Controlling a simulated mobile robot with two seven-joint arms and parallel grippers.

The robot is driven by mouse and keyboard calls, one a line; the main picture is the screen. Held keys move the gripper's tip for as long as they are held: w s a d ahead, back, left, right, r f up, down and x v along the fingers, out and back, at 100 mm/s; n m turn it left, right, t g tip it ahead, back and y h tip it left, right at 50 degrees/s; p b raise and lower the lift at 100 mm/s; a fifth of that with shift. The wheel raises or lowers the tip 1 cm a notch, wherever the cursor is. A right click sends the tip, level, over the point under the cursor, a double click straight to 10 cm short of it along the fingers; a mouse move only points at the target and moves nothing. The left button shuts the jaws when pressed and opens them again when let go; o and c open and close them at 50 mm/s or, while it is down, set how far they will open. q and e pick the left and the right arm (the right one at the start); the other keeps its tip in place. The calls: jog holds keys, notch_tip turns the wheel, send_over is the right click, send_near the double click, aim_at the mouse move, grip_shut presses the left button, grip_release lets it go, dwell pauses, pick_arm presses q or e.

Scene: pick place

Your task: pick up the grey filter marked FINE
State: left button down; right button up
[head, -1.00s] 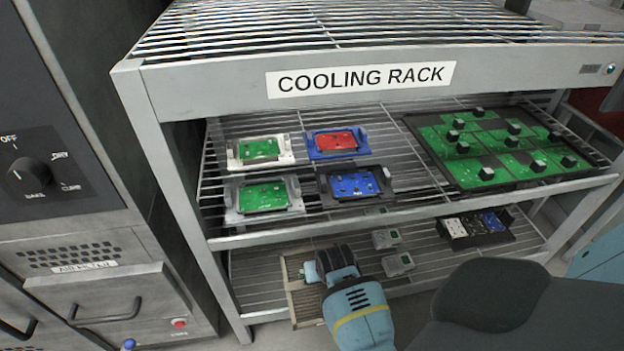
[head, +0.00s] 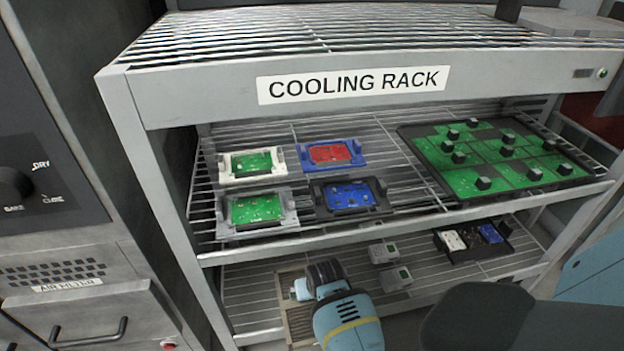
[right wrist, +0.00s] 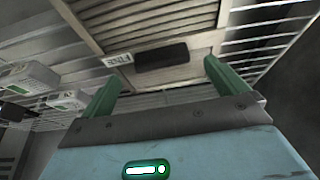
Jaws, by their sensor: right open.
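The filter is a flat, slatted, grey-tan panel (head: 298,324) on the lower shelf in the head view, partly covered by my right arm. In the right wrist view the filter (right wrist: 150,30) has a dark handle (right wrist: 162,55) and a small white label (right wrist: 118,59), upside down, that seems to read FINE. My right gripper (right wrist: 162,70) is open and empty. Its two green fingers stand apart on either side of the handle in that view; I cannot tell how far short of it they are. My left gripper is not in view.
The cooling rack (head: 170,100) has a middle shelf with several circuit boards in holders and a large green board tray (head: 405,135). Two small grey devices (head: 382,252) and a black tray (head: 478,258) are beside the filter. An oven front (head: 60,250) stands left.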

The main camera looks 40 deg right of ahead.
jog(key=b+x, duration=0.2)
jog(key=x, duration=0.2)
jog(key=shift+w+f+b, duration=0.15)
jog(key=shift+f+b, duration=0.1)
jog(key=shift+b, duration=0.15)
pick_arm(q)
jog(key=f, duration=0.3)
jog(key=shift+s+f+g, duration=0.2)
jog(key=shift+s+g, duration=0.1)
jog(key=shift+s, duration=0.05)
pick_arm(e)
jog(key=shift+r, duration=0.1)
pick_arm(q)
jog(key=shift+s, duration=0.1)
pick_arm(e)
jog(key=shift+c, duration=1)
jog(key=c, duration=0.9)
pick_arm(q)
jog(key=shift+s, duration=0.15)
